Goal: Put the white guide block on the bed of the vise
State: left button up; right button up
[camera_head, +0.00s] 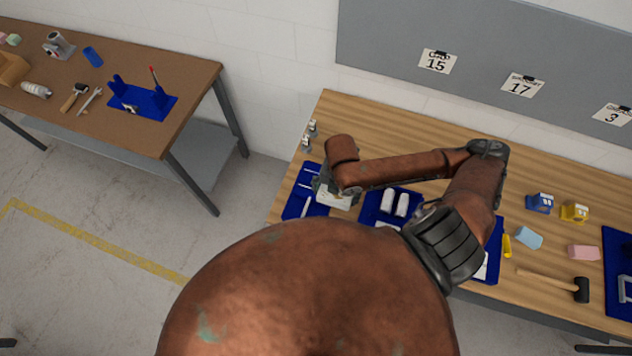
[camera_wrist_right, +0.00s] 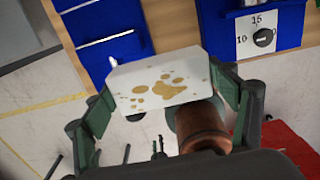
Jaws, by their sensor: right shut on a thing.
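The white guide block (camera_wrist_right: 160,86), with brown spots on its face, is between the two fingers of my right gripper (camera_wrist_right: 165,92) in the right wrist view. The gripper is shut on its sides. In the head view the block (camera_head: 338,198) shows under the wrist of my right arm, with the gripper (camera_head: 326,190) partly hidden, over the left end of the wooden table. I cannot pick out the vise for sure. A grey frame-like thing (camera_head: 626,288) is cut off at the right edge. My left gripper is not in view.
A blue mat with white strips (camera_head: 292,208) lies near the block. Beside it, another blue mat holds two white rounded pieces (camera_head: 388,202). A hammer (camera_head: 580,290), a blue foam block (camera_head: 529,238) and a pink one (camera_head: 584,252) lie at right. A separate brown table (camera_head: 190,85) stands at left.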

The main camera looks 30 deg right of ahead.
jog(key=w+f+b, duration=0.1)
jog(key=w+f, duration=0.1)
jog(key=w, duration=0.2)
jog(key=w+f+b, duration=0.2)
jog(key=w+f, duration=0.1)
jog(key=w, duration=0.1)
jog(key=w+f+b, duration=0.1)
jog(key=w+f, duration=0.2)
jog(key=shift+w+d+f, duration=0.1)
jog(key=shift+w+d, duration=0.1)
jog(key=shift+w, duration=0.2)
jog(key=shift+w+f, duration=0.4)
jog(key=shift+f, duration=0.1)
notch_tip(320, 180, down, 2)
jog(key=shift+f, duration=0.15)
jog(key=shift+f+p, duration=0.35)
jog(key=shift+f, duration=0.15)
jog(key=shift+w, duration=0.1)
